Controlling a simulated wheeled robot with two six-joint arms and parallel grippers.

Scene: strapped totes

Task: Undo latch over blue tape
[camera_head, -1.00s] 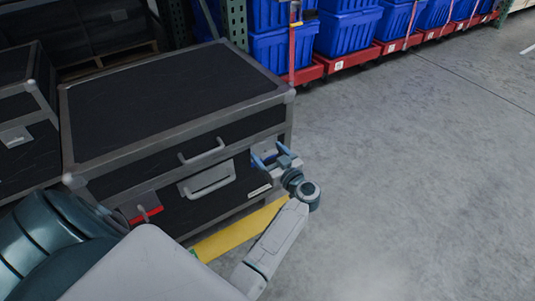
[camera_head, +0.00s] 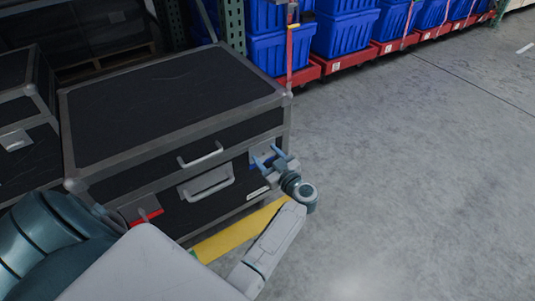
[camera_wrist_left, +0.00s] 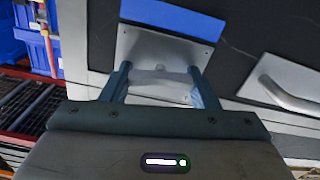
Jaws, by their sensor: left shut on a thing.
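A black case (camera_head: 165,105) with grey metal edges stands in front of me. A silver latch plate (camera_wrist_left: 165,48) is on its front, with a blue tape strip (camera_wrist_left: 172,17) against it. The blue tape also shows near the case's right end in the head view. My left gripper (camera_head: 266,154) is at that latch. In the left wrist view, its two fingers stand either side of the silver latch lever (camera_wrist_left: 160,76) and are shut on it. My right gripper is not in view.
Another latch sits over red tape (camera_head: 147,217) at the case's left end. A handle (camera_head: 208,185) is between them. A second case (camera_head: 18,128) stands at left. Blue totes (camera_head: 345,35) on red dollies line the back. The floor at right is clear.

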